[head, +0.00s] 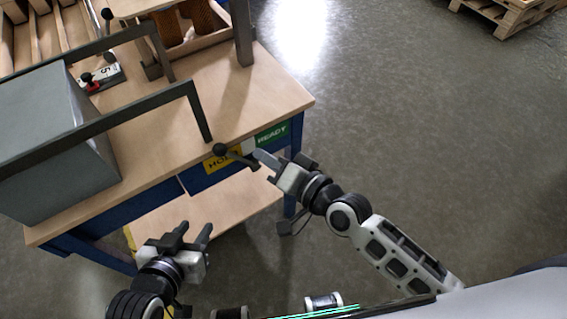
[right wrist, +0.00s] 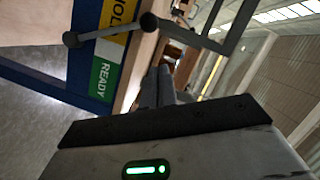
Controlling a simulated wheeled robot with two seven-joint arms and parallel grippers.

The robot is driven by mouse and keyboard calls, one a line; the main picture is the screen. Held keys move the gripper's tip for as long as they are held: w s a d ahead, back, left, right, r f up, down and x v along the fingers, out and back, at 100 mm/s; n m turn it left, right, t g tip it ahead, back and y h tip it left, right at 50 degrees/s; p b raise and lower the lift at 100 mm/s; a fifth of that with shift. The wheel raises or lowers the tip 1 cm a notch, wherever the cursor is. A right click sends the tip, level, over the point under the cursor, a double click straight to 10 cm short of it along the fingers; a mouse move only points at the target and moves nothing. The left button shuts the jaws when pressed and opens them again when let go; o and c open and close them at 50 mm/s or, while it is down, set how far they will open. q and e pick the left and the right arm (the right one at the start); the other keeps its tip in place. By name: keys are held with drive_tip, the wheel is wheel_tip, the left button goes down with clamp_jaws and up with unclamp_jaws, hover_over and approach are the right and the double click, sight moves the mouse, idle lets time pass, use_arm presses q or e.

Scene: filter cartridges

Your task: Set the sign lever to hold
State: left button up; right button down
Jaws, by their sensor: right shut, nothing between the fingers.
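The sign lever (head: 238,158) is a dark bar with a round black knob on the front edge of the workbench. Its knob end lies over the yellow HOLD plate (head: 212,164), partly covering it. The green READY plate (head: 272,134) is to the right. In the right wrist view the lever (right wrist: 108,31) crosses the yellow plate (right wrist: 118,14), clear of the green plate (right wrist: 103,78). My right gripper (head: 265,158) is shut and empty, close to the lever's right end; contact cannot be told. My left gripper (head: 192,234) is open and empty, below the bench front.
A dark frame (head: 195,105) and a grey box (head: 60,140) stand on the wooden bench top (head: 255,90). A lower shelf (head: 215,205) is beneath.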

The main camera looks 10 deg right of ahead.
drive_tip(key=v, duration=0.5)
drive_tip(key=shift+r, duration=0.1)
idle(0.3)
